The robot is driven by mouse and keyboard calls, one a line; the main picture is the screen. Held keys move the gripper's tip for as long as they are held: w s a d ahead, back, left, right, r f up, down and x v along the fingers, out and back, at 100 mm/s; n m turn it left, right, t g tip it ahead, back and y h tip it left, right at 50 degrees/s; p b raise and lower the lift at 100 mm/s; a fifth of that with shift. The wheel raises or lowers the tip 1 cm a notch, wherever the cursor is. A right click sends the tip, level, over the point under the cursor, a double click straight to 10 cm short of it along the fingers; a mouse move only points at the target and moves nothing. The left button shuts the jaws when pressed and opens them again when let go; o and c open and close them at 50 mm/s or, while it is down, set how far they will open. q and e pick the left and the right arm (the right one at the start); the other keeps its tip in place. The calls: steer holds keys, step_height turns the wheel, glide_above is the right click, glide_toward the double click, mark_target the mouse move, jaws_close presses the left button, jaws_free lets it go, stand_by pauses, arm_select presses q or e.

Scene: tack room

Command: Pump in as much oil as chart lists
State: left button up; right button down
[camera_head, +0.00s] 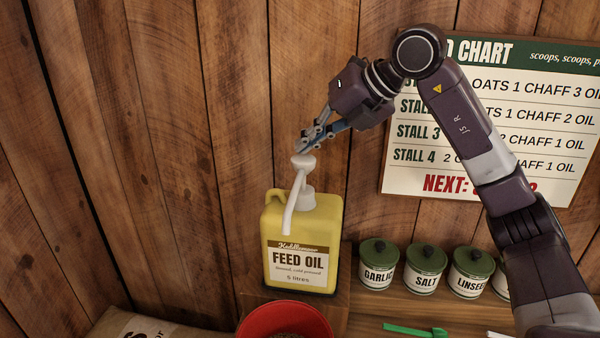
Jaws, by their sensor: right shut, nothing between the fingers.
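The yellow feed oil jug (302,235) stands upright on a wooden ledge, its label reading 5 litres. Its white pump head (303,161) is on top, with the spout (291,210) pointing down in front. My right gripper (306,146) is shut and empty, its fingertips just above the pump head; I cannot tell whether they touch it. The chart (400,180) hangs on the wall at the right, partly covered by my right arm. Its rows end in 3 OIL, 2 OIL, 1 OIL and 1 OIL. The stall after NEXT is mostly hidden. My left gripper is not in view.
A red bucket (262,320) with grainy contents stands below the spout. Garlic (379,265), salt (424,269) and linseed (470,273) tins stand on the shelf at right. A green scoop-like item (412,330) lies in front. A sack (140,325) is at lower left.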

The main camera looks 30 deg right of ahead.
steer(key=shift+f+b, duration=0.9)
steer(key=shift+f, duration=0.45)
stand_by(0.7)
steer(key=shift+r, duration=0.1)
steer(key=shift+r+p, duration=1.75)
steer(key=shift+p, duration=0.05)
step_height(320, 180, up, 6)
steer(key=p, duration=0.5)
steer(key=shift+p, duration=0.35)
stand_by(0.7)
